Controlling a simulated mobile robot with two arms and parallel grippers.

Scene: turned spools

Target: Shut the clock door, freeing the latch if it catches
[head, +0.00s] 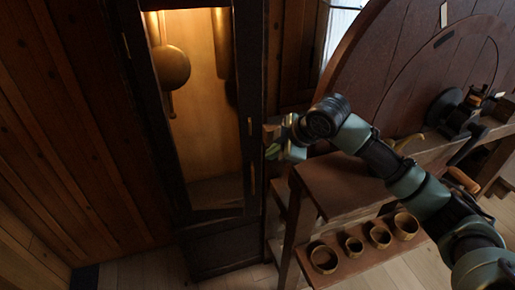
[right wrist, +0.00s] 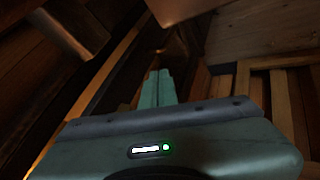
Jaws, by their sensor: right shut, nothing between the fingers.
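The tall clock case (head: 215,255) stands left of centre in the head view, dark-framed and lit inside. Its door (head: 150,110) is a dark frame around a glazed or open middle. I cannot tell whether it is fully shut or slightly ajar. A small pale fitting (head: 250,126), perhaps the latch, shows on the right side of the frame. My right gripper (head: 272,151) is just right of the door's right edge, shut and empty; whether it touches is unclear. Its closed fingers (right wrist: 157,88) show in the right wrist view. My left gripper is not in view.
A pendulum (head: 170,67) hangs inside the case. A wooden bench (head: 340,187) stands close right of the clock, with several turned rings (head: 323,258) on its lower shelf. A large round wooden disc (head: 400,60) rises behind it. Floor (head: 135,270) is clear at lower left.

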